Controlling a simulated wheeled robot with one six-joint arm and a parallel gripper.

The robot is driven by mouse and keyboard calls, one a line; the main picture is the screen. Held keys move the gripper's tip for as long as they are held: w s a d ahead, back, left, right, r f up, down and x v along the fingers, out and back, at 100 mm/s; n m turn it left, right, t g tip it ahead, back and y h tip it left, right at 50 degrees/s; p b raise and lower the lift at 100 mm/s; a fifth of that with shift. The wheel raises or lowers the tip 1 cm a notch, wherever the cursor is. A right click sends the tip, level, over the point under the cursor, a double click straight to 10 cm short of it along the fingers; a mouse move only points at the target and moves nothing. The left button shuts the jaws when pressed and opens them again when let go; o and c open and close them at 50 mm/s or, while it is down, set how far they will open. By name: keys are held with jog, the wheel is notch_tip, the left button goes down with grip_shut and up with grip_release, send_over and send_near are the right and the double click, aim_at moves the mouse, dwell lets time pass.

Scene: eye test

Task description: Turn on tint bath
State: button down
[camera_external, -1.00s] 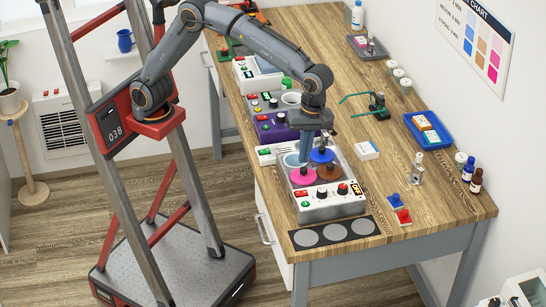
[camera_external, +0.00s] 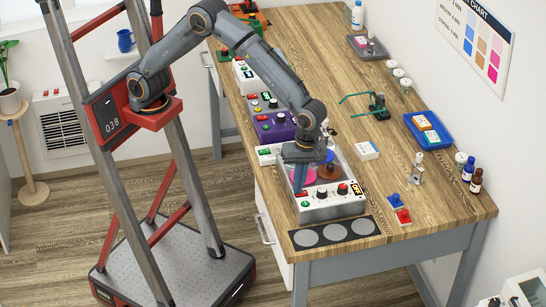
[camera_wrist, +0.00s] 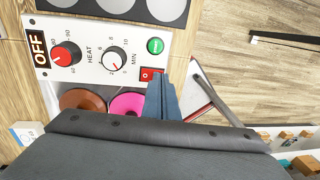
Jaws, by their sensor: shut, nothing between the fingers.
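The tint bath (camera_external: 340,206) is a silver box on the bench with pink (camera_external: 303,176), brown (camera_external: 329,170) and blue (camera_external: 321,156) lids. Its front panel shows in the wrist view (camera_wrist: 92,80): a display reading OFF (camera_wrist: 39,47), a red HEAT knob (camera_wrist: 65,55), a black MIN knob (camera_wrist: 113,60), a green button (camera_wrist: 155,46) and a red switch (camera_wrist: 147,75). My gripper (camera_external: 298,190) is shut and empty, pointing down at the panel's left end. In the wrist view its tips (camera_wrist: 159,77) are right beside the red switch; I cannot tell whether they touch it.
A black strip with grey discs (camera_external: 334,233) lies in front of the bath. A purple device (camera_external: 274,127) stands behind it. Blue (camera_external: 393,199) and red (camera_external: 403,216) small items and a white box (camera_external: 366,150) are to the right. The bench between is clear.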

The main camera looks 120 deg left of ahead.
jog(key=shift+f, duration=0.1)
jog(key=shift+s+d+f, duration=0.1)
jog(key=shift+s+f, duration=0.05)
jog(key=shift+f, duration=0.05)
dwell(0.4)
jog(key=shift+w+a, duration=0.6)
jog(key=shift+a, duration=0.05)
jog(key=shift+r, duration=0.15)
jog(key=shift+r+p, duration=0.5)
jog(key=shift+p, duration=0.1)
notch_tip(320, 180, up, 13)
jog(key=w+a+b, duration=0.1)
jog(key=shift+w, duration=0.15)
